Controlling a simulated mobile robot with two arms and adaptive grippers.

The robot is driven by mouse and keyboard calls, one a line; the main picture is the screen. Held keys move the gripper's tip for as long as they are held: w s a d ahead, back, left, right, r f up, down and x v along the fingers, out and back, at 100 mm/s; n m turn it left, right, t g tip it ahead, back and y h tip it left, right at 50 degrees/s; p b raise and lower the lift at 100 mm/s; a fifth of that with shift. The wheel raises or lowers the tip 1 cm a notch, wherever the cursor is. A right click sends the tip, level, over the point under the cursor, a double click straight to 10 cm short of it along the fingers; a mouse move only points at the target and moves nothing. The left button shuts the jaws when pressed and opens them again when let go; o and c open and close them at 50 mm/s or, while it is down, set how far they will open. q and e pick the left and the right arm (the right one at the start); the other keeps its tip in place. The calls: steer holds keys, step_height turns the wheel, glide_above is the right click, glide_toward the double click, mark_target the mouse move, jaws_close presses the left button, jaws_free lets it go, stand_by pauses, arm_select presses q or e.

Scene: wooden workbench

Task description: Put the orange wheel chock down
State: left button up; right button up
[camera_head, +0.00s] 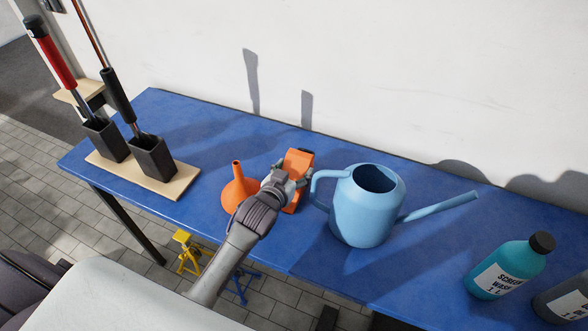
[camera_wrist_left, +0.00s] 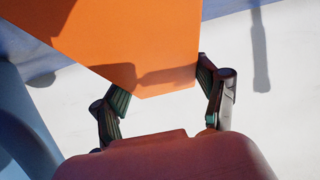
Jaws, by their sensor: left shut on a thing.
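The orange wheel chock (camera_head: 298,163) is at the middle of the blue workbench (camera_head: 215,150), between the orange funnel and the blue watering can. My left gripper (camera_head: 291,175) reaches over the bench's front edge and is shut on the chock, with one finger on each side. In the left wrist view the chock (camera_wrist_left: 130,40) fills the upper left, between the fingers of the left gripper (camera_wrist_left: 162,88). Its underside is hidden, so I cannot tell whether it touches the bench top. My right gripper is not in view.
The orange funnel (camera_head: 238,192) stands close on the left of my left gripper. The blue watering can (camera_head: 362,215) stands close on the right. A turquoise bottle (camera_head: 508,268) is farther right. Black holders with tools stand on a wooden board (camera_head: 178,188) at the left.

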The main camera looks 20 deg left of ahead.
arm_select(q)
steer(key=o, duration=1.5)
